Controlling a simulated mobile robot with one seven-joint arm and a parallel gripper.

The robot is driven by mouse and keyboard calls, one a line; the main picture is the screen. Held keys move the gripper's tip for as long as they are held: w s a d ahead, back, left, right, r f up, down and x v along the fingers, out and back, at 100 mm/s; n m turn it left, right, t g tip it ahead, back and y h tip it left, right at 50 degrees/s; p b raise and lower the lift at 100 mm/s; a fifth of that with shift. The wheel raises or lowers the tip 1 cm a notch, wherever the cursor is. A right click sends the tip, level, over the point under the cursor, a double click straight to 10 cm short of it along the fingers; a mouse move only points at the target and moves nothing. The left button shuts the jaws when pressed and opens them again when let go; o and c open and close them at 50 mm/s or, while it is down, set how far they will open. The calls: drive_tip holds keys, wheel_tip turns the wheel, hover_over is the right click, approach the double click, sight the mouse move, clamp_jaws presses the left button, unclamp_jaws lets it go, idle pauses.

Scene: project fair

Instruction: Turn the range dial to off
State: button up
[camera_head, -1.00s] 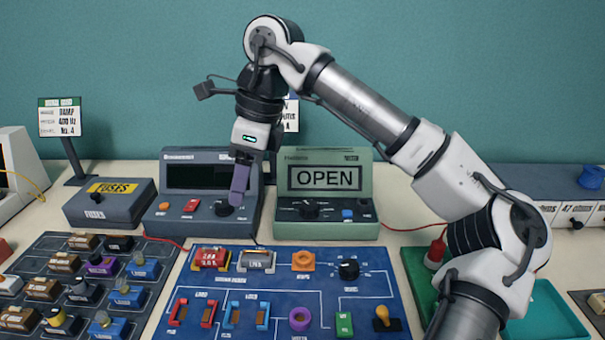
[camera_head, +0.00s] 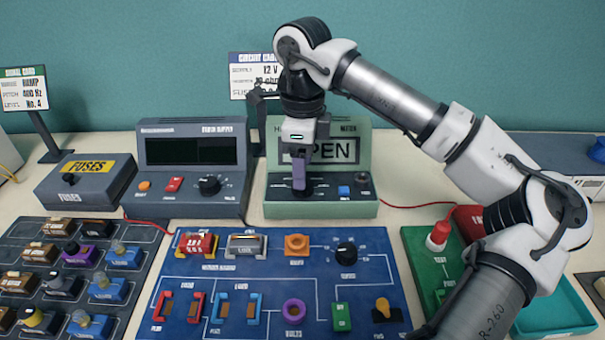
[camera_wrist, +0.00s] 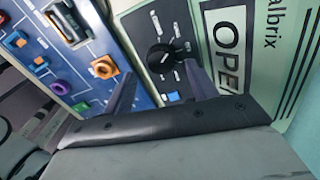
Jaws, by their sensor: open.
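The green meter (camera_head: 335,207) stands at the back middle with "OPEN" on its display. Its range dial, a round black knob (camera_wrist: 160,57) with white marks around it, shows clearly in the wrist view. In the head view my gripper mostly hides the dial. My gripper (camera_head: 299,186) is open, pointing down over the dial on the meter's front panel. In the wrist view its two purple-grey fingers stand apart, with the dial between and just beyond their tips. I cannot tell whether they touch it.
A dark power supply (camera_head: 194,205) with its own black dial (camera_head: 209,185) stands to the left. A blue circuit board (camera_head: 270,270) with several parts and another black knob (camera_head: 346,252) lies in front. A blue button (camera_head: 344,190) sits right of the range dial. A red cable runs right.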

drive_tip(key=shift+f, duration=1.7)
drive_tip(key=c, duration=1)
